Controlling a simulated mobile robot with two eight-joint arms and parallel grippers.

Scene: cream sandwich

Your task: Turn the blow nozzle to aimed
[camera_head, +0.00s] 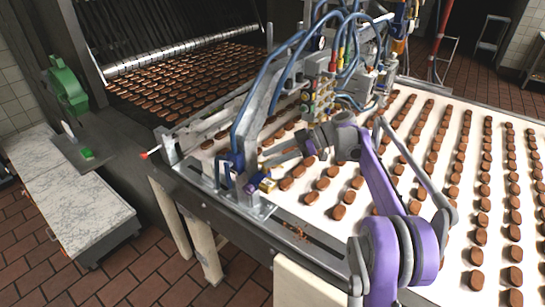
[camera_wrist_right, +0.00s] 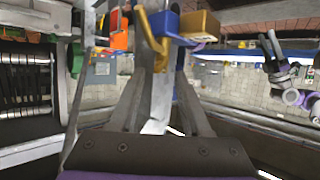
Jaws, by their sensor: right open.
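My right gripper (camera_head: 279,155) reaches left over the near end of the machine in the head view. In the right wrist view its two grey fingers (camera_wrist_right: 160,85) stand apart, open, with a grey upright bar behind them. Just beyond the fingertips is a bent brass-coloured piece (camera_wrist_right: 153,40), beside a blue block (camera_wrist_right: 166,23) and a gold block (camera_wrist_right: 199,26). A blue and yellow fitting (camera_head: 266,183) shows below the gripper in the head view. Which of these is the blow nozzle, and how it is aimed, I cannot tell. No contact is clear.
A white belt (camera_head: 405,215) carries rows of brown biscuits. Blue hoses (camera_head: 275,75) and metal bars crowd the space around the gripper. A marble-topped bench (camera_head: 75,200) stands at left. Purple and grey parts of mine show at the wrist view's right.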

